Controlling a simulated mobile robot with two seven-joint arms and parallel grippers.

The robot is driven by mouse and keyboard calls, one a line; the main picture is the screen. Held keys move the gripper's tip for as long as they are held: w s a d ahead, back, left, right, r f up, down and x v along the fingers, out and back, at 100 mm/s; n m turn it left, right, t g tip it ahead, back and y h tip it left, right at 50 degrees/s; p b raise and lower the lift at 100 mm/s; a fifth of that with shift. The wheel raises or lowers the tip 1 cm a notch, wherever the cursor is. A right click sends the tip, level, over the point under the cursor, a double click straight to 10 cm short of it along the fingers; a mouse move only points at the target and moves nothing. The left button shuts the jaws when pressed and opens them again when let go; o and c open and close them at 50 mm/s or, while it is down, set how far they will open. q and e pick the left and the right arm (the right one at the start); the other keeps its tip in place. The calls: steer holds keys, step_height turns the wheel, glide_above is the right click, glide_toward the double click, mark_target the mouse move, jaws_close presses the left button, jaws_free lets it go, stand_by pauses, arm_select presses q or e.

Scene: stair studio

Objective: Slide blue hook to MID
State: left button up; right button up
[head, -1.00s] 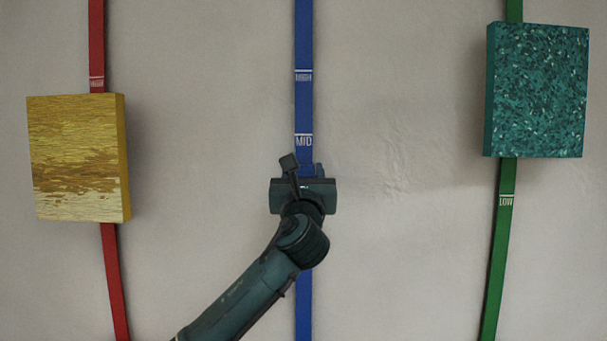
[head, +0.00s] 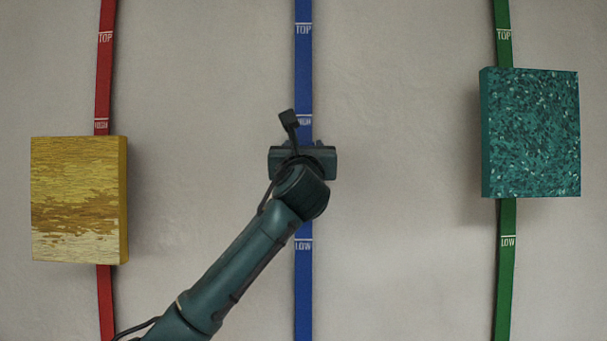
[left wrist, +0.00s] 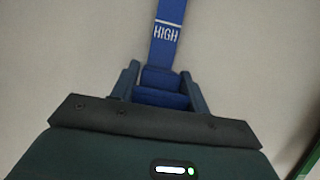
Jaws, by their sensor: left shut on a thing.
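The blue strap (head: 303,70) runs straight up the wall, with a TOP mark near the top, a partly covered mark above my gripper and a LOW mark (head: 303,244) below it. My left gripper (head: 303,147) is on the strap between those two marks. In the left wrist view its fingers (left wrist: 160,82) are shut on the blue hook (left wrist: 163,92), just below the HIGH mark (left wrist: 166,32). In the head view my gripper hides the hook. No MID mark shows now; my gripper and arm cover that stretch. My right gripper is out of view.
A yellow wood-grained block (head: 75,200) sits on the red strap (head: 104,70) at left. A speckled teal block (head: 533,132) sits on the green strap (head: 505,225) at right. Bare wall lies between the straps.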

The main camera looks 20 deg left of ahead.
arm_select(q)
steer(key=o, duration=1.4)
steer(key=shift+s+f, duration=0.1)
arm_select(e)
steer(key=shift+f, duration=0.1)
arm_select(q)
steer(key=shift+s+d+f, duration=0.1)
steer(key=shift+s+f, duration=0.05)
steer(key=shift+s, duration=0.15)
steer(key=b+v, duration=0.5)
steer(key=v, duration=0.7)
steer(key=shift+s, duration=0.2)
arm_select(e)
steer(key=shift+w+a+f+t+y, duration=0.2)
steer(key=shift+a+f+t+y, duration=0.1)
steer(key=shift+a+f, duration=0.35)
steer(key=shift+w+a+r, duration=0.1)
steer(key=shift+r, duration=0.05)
